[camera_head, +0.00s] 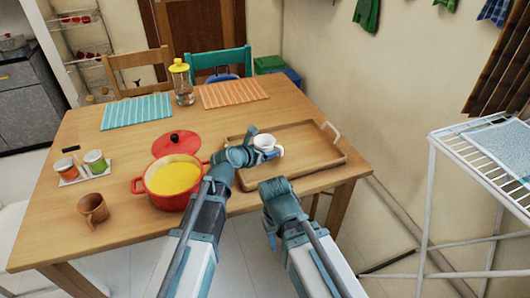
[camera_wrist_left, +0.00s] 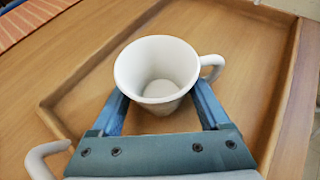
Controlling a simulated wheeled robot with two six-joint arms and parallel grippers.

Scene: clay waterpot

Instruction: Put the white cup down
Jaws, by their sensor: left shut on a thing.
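The white cup (camera_head: 265,142) is upright at the left part of the wooden tray (camera_head: 313,150), with its handle to the right. My left gripper (camera_head: 256,148) is shut on it. In the left wrist view the cup (camera_wrist_left: 160,72) is empty and sits between the two blue fingers of the left gripper (camera_wrist_left: 160,100), over the bare tray floor (camera_wrist_left: 245,50). I cannot tell whether its base touches the tray. My right gripper (camera_head: 272,238) hangs low in front of the table edge; its fingers are too hidden to judge.
A red pot (camera_head: 172,182) with yellow contents stands just left of my left gripper, its lid (camera_head: 176,143) behind it. A glass jar (camera_head: 182,82) stands behind. The tray's right half is clear.

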